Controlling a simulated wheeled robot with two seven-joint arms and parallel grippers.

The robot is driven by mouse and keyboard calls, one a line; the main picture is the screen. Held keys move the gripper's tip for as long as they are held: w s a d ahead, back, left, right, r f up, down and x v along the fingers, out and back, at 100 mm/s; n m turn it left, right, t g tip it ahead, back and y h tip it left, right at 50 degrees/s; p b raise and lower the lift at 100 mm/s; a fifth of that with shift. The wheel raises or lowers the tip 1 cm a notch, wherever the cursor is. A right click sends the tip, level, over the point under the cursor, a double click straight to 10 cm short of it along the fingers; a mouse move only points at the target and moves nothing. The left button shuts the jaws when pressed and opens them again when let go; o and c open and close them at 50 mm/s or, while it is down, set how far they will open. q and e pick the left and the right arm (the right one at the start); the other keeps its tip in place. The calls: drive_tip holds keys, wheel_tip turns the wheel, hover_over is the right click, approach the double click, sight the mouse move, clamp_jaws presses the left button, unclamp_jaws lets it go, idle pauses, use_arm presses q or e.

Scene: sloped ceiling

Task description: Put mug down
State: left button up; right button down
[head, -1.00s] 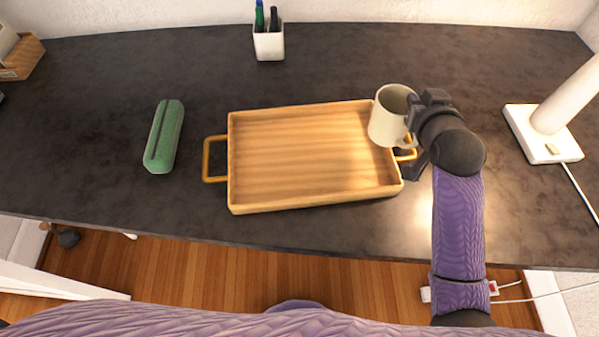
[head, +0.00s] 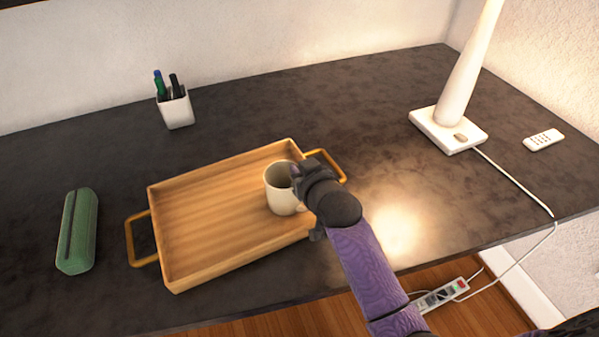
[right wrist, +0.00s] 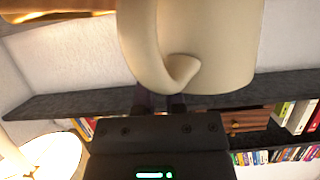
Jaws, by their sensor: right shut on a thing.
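The cream mug (head: 281,190) is over the right part of the wooden tray (head: 175,196), inside its rim as seen from above. I cannot tell whether its base touches the tray floor. My right gripper (head: 302,184) is shut on the mug from its right side, with the fingers largely hidden. In the right wrist view the mug (right wrist: 215,40) fills the top middle, with its curved handle (right wrist: 147,55) close to the fingertips (right wrist: 160,103). My left gripper is not in view.
A green case (head: 77,230) lies left of the tray, and a white pen cup (head: 177,108) stands behind it. A white lamp (head: 448,130) and a remote (head: 543,139) are at the right. Dark desk (head: 380,130) is clear between tray and lamp.

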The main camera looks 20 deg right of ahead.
drive_tip(key=c, duration=1.2)
unclamp_jaws()
drive_tip(key=o, duration=0.5)
drive_tip(key=shift+s+r, duration=0.1)
drive_tip(key=shift+r, duration=0.1)
drive_tip(key=p+v, duration=0.4)
drive_tip(key=v, duration=0.7)
drive_tip(key=shift+s+p, duration=0.3)
drive_tip(key=shift+s, duration=0.05)
drive_tip(key=shift+d+r, duration=0.1)
